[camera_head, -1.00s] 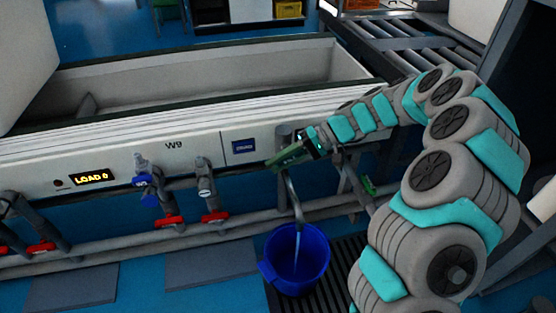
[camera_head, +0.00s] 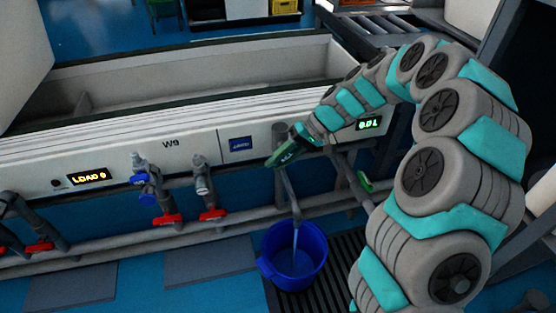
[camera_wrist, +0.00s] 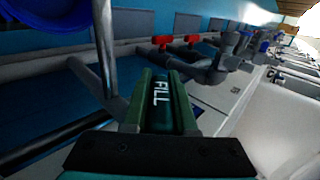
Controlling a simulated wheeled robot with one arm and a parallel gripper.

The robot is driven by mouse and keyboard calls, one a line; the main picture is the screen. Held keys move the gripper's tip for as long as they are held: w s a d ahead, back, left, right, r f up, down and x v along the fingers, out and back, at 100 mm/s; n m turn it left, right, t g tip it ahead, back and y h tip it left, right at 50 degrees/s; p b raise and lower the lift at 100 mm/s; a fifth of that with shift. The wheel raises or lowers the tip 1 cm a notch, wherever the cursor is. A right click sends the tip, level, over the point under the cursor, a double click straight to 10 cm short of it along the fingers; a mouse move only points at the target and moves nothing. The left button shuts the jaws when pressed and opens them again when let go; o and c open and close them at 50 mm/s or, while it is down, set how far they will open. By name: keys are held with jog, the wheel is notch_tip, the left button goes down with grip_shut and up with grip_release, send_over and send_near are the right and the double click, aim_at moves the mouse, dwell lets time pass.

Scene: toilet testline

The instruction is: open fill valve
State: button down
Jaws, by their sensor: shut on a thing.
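The fill valve's green handle (camera_wrist: 161,100), marked FILL in white, lies between my gripper's two dark green fingers in the wrist view. In the head view the green handle (camera_head: 286,156) juts out to the lower left at the front of the trough, at the end of my arm. My gripper (camera_wrist: 162,92) is shut on this handle. A grey spout pipe (camera_head: 290,192) runs down from below the handle towards a blue bucket (camera_head: 313,246). A pale bluish streak shows inside the bucket under the spout. The valve body is mostly hidden by my gripper.
A display (camera_head: 369,124) on the trough front appears to read 0.0L. Another green handle (camera_head: 364,182) sits lower right of the spout. Red-handled valves (camera_head: 213,214) and a blue-handled tap (camera_head: 149,187) stand to the left. A horizontal pipe (camera_head: 240,219) runs behind the bucket.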

jog(key=c, duration=1.1)
grip_release()
jog(key=shift+a+r, duration=0.1)
jog(key=shift+r, duration=0.2)
jog(key=o, duration=0.4)
jog(key=shift+f, duration=0.15)
jog(key=v, duration=0.8)
